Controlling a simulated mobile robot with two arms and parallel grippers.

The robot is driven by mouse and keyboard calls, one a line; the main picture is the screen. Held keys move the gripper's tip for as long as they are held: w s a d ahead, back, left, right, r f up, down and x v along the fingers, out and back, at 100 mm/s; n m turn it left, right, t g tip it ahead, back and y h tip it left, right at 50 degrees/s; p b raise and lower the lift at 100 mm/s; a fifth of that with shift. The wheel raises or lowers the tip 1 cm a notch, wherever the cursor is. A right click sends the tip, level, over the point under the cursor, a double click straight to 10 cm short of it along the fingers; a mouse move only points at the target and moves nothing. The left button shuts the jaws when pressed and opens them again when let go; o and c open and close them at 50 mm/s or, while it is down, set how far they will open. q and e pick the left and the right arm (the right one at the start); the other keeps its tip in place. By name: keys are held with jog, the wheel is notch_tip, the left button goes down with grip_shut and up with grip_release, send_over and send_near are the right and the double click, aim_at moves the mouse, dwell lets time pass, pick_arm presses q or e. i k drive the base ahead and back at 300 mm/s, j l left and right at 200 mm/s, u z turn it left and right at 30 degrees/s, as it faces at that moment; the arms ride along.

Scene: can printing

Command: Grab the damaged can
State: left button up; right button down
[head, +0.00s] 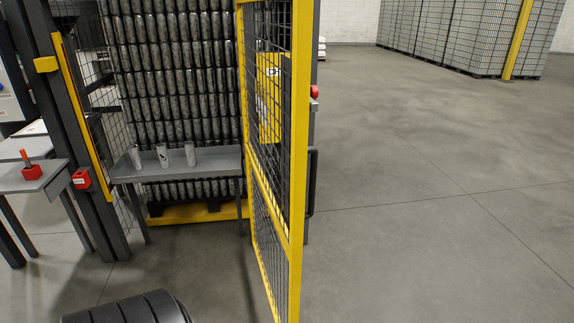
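Three silver cans stand upright on a narrow grey shelf (215,165) at the left. They are a left can (136,158), a middle can (162,156) and a right can (190,154). They are too small to tell which one is damaged. Behind them rises a tall stack of many cans (175,75). Neither of my grippers is in the head view.
A yellow-framed mesh gate (298,160) stands right of the shelf. A dark post (70,140) and a grey table (30,178) with a red-based object (32,171) are at left. Open floor (430,200) lies right; palletised stacks (450,40) stand far back.

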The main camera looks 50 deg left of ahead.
aim_at(189, 147)
jog(key=i+l+u, duration=0.4)
jog(key=l, duration=0.2)
jog(key=i+l+u, duration=0.4)
jog(key=l, duration=0.25)
jog(key=i+u, duration=0.1)
jog(key=u, duration=0.35)
jog(key=i+u, duration=0.1)
jog(key=u, duration=0.3)
jog(key=i+u, duration=0.1)
jog(key=u, duration=0.35)
jog(key=i+u, duration=0.1)
jog(key=u, duration=0.3)
